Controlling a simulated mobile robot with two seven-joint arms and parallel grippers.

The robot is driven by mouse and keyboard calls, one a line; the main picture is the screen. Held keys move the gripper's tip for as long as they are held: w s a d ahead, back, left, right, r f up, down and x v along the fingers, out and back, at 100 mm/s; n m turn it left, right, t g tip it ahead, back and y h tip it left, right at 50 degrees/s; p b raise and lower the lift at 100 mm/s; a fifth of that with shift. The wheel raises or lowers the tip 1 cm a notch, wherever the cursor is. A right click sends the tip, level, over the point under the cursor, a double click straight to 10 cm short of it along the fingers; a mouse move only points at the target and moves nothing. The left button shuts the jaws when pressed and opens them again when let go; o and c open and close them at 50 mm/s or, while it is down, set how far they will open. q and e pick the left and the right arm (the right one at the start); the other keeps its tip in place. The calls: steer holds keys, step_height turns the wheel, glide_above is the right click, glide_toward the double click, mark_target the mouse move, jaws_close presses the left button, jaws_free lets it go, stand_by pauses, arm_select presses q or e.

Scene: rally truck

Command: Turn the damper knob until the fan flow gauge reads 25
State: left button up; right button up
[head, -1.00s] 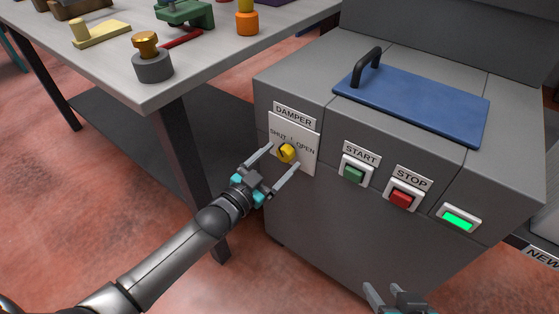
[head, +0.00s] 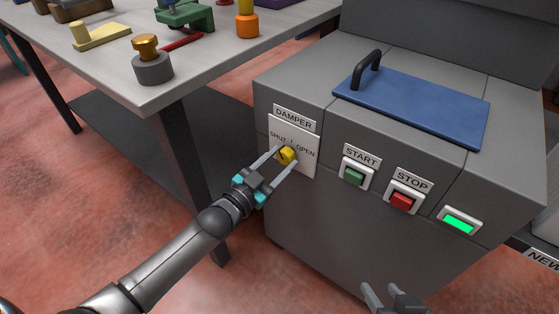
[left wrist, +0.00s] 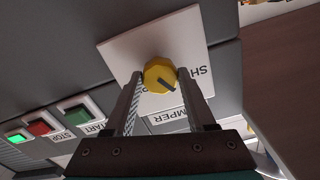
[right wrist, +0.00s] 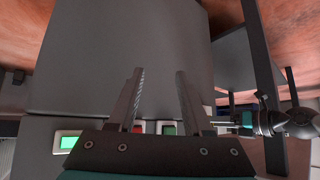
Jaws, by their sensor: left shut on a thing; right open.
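The yellow damper knob (head: 287,155) sits on a white plate (head: 308,163) marked SHUT and OPEN, under a DAMPER label (head: 294,117) on the grey cabinet. My left gripper (head: 281,157) is shut on the knob. In the left wrist view the knob (left wrist: 160,75) is between the two fingertips, and a dark pointer line shows on its face. My right gripper (head: 384,296) is at the bottom edge of the head view; in the right wrist view its fingers (right wrist: 159,72) are apart and empty. I see no flow gauge in these frames.
A green START button (head: 354,174), a red STOP button (head: 402,198) and a lit green lamp (head: 459,219) are to the right. A blue lid (head: 420,104) with a black handle lies on top. A workbench (head: 110,75) with parts stands at the left, close to my left arm.

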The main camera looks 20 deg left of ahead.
arm_select(q)
jaws_close()
steer(key=shift+m+p, duration=0.35)
steer(key=shift+m, duration=0.05)
steer(key=m+p, duration=0.1)
steer(key=m, duration=0.1)
steer(key=shift+r+m+p, duration=0.1)
steer(key=shift+m+p, duration=0.2)
steer(key=shift+m, duration=0.1)
arm_select(e)
steer(key=s+d+r+g+h, duration=0.2)
steer(key=s+d+g, duration=0.2)
steer(key=d, duration=0.1)
arm_select(q)
steer(key=shift+m, duration=0.4)
steer(key=m+p, duration=0.1)
steer(key=m, duration=0.1)
steer(key=shift+m, duration=1.1)
steer(key=shift+m+p, duration=0.3)
steer(key=shift+m, duration=0.9)
arm_select(e)
steer(key=shift+m, duration=0.3)
steer(key=shift+a+f, duration=0.15)
steer(key=shift+f, duration=1.1)
steer(key=shift+a+f, duration=0.15)
steer(key=shift+f, duration=1.05)
steer(key=shift+w, duration=0.1)
